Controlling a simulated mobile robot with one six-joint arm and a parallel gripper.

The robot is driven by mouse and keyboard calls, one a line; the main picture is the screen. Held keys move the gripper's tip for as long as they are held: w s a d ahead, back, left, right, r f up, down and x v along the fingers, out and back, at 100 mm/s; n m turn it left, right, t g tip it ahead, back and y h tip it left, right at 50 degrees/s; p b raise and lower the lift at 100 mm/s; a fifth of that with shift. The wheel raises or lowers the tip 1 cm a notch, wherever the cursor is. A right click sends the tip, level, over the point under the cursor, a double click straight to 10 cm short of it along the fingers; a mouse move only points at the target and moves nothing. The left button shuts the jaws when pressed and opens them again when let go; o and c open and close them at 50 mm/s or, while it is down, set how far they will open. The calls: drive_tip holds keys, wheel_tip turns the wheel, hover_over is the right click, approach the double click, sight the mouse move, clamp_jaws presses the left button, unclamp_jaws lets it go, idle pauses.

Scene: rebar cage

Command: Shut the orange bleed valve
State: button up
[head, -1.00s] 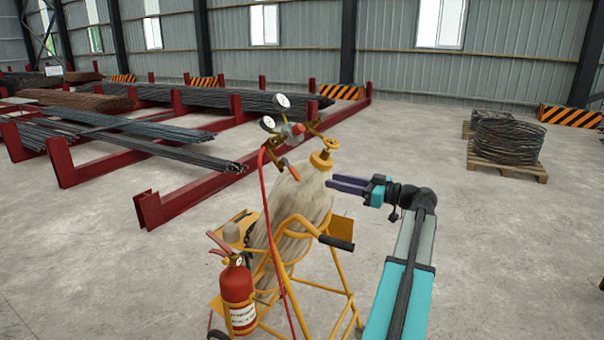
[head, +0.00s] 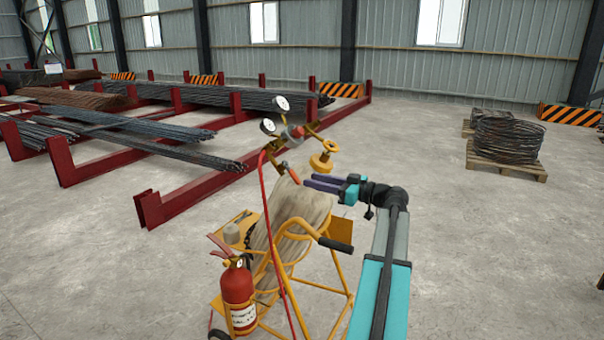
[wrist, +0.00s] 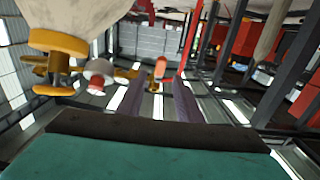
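The orange bleed valve shows as a small red-orange lever (head: 292,174) below the gauges on the gas cylinder's regulator. In the wrist view its orange end (wrist: 160,68) appears beyond my fingers, in line with the gap between them. My gripper (head: 307,182) is just right of the lever in the head view, pointing left toward it. In the wrist view my gripper (wrist: 158,92) has its two purple fingers apart, with nothing between them. A small space seems to separate fingertips and lever; contact is not visible.
The cylinder's yellow top valve (head: 323,160) stands close above my fingers. Two gauges (head: 281,103) and a red hose (head: 265,190) are nearby. A yellow trolley (head: 345,280) holds the cylinder (head: 290,225) and a fire extinguisher (head: 238,290).

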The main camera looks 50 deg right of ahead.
sight(295, 176)
drive_tip(key=shift+p+x, duration=0.95)
drive_tip(key=shift+x, duration=2.4)
drive_tip(key=shift+c, duration=0.2)
